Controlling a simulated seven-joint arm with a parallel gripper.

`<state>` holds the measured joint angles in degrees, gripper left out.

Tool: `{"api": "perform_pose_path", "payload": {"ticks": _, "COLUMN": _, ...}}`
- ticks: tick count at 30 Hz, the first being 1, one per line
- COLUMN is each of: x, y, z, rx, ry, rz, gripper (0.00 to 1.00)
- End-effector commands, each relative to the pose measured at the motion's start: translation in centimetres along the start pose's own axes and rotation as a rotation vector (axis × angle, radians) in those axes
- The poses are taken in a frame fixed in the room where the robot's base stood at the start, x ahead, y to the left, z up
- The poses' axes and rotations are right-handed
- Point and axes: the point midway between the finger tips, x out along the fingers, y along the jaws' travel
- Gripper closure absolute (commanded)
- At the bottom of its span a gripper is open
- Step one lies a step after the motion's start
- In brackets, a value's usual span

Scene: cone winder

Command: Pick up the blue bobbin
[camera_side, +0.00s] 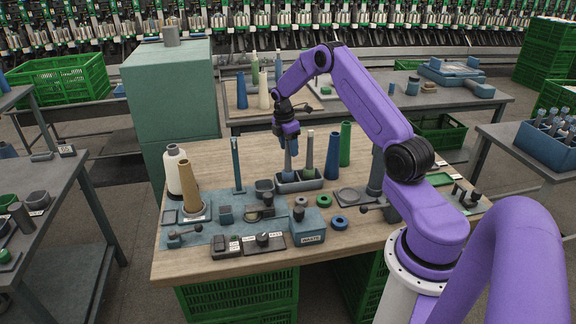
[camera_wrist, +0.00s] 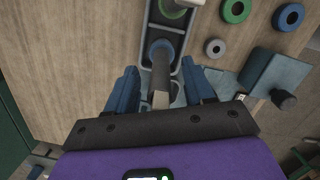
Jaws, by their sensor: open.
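The blue bobbin stands upright in a dark tray; its blue base ring (camera_wrist: 162,50) and grey shaft show in the wrist view. In the side view the bobbin (camera_side: 288,162) stands in the left part of the tray (camera_side: 300,185), its top partly hidden by my gripper (camera_side: 288,142). My gripper points down over it. In the wrist view my gripper (camera_wrist: 160,68) is open, one blue finger on each side of the shaft, with visible gaps, so it holds nothing.
A grey bobbin (camera_side: 309,158) with a green base (camera_wrist: 172,8) stands beside it in the tray. Rings (camera_wrist: 236,10) and a blue waste box (camera_side: 308,226) lie nearby. Bare wood lies left of the tray in the wrist view.

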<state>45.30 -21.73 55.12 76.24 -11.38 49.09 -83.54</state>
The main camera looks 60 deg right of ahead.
Motion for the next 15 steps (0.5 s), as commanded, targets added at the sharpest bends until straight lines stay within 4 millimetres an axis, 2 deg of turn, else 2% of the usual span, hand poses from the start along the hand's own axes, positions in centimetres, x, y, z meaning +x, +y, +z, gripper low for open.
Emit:
{"api": "perform_pose_path", "payload": {"ticks": 7, "x": 0.23, "y": 0.04, "z": -0.04, "rx": -0.001, "ry": 0.000, "rz": 0.002, "gripper": 0.47}}
{"api": "perform_pose_path", "payload": {"ticks": 8, "x": 0.22, "y": 0.04, "z": -0.04, "rx": -0.001, "ry": 0.000, "rz": 0.001, "gripper": 0.51}}
{"api": "perform_pose_path", "payload": {"ticks": 12, "x": 0.21, "y": 0.03, "z": -0.04, "rx": -0.001, "ry": 0.000, "rz": 0.001, "gripper": 0.96}}
{"api": "perform_pose_path", "payload": {"ticks": 13, "x": 0.21, "y": 0.03, "z": -0.04, "rx": -0.001, "ry": 0.000, "rz": 0.001, "gripper": 1.00}}
{"api": "perform_pose_path", "payload": {"ticks": 15, "x": 0.19, "y": 0.04, "z": -0.04, "rx": -0.001, "ry": 0.000, "rz": 0.001, "gripper": 1.00}}
